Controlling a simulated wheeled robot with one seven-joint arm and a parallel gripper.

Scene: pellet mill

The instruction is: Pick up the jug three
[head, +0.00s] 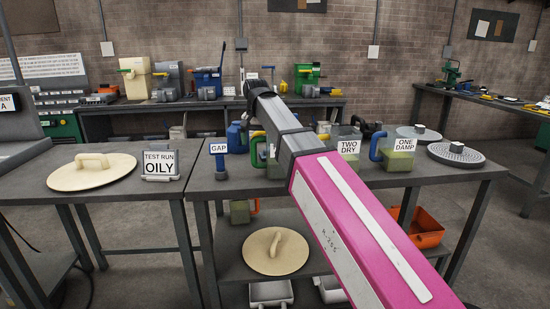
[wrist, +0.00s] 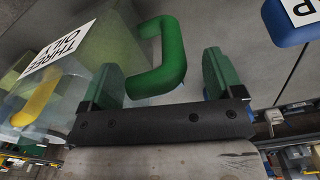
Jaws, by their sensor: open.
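Jug three is a clear, pale jug (wrist: 115,50) with a green handle (wrist: 170,58) and a white label reading "THREE" and a second, partly unclear word. In the wrist view my gripper (wrist: 161,78) is open, with its green fingers on either side of the handle. The handle appears between them, but I cannot tell if either finger touches it. In the head view the jug's green handle (head: 256,150) shows at the left edge of my pink and grey arm, which hides most of the jug. My gripper is hidden there.
On the same bench, the GAP tool (head: 220,160) stands left of jug three; jug two (head: 348,160) and jug one (head: 398,155) stand right. A round plate (head: 456,153) lies at the right end.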

